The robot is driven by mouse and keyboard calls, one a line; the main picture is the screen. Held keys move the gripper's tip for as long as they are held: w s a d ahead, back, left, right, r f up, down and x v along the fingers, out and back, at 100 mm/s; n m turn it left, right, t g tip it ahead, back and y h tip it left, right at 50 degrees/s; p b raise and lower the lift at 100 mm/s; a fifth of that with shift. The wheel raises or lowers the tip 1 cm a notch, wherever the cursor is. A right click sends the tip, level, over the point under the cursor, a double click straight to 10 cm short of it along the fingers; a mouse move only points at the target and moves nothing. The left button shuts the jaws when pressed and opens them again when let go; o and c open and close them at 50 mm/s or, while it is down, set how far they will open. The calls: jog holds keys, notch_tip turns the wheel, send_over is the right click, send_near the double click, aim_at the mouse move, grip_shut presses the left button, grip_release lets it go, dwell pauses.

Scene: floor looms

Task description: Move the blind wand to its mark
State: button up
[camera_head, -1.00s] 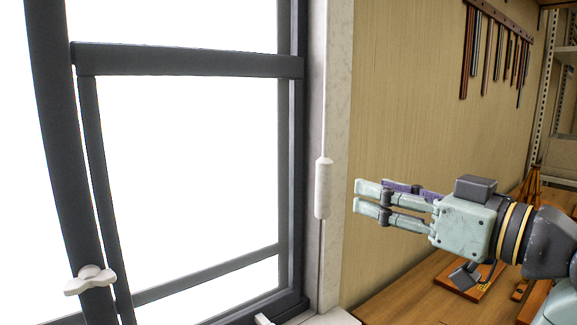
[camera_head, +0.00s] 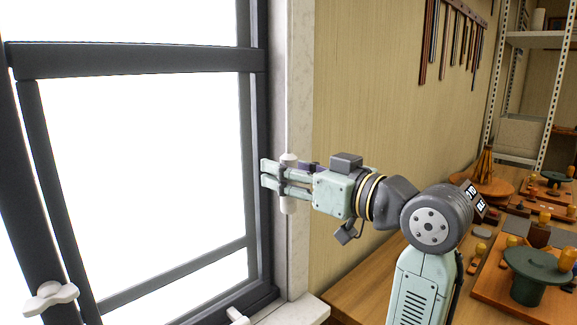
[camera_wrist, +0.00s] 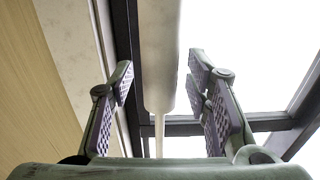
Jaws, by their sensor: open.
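The blind wand (camera_head: 288,207) is a white, upright cylinder hanging on a thin rod beside the dark window frame. In the head view my gripper (camera_head: 267,174) reaches across it at mid-height and hides its middle. In the wrist view the wand (camera_wrist: 158,55) lies between the two spread fingers, with a visible gap on each side. My gripper is open, around the wand but not clamped on it. I cannot make out a mark in either view.
The dark window frame (camera_head: 258,130) and pale wall edge (camera_head: 298,90) stand close to the wand. A white latch (camera_head: 50,297) is at lower left. A wooden bench (camera_head: 350,305) with tools and a shelf rack are at right.

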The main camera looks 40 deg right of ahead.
grip_shut()
dwell(0.6)
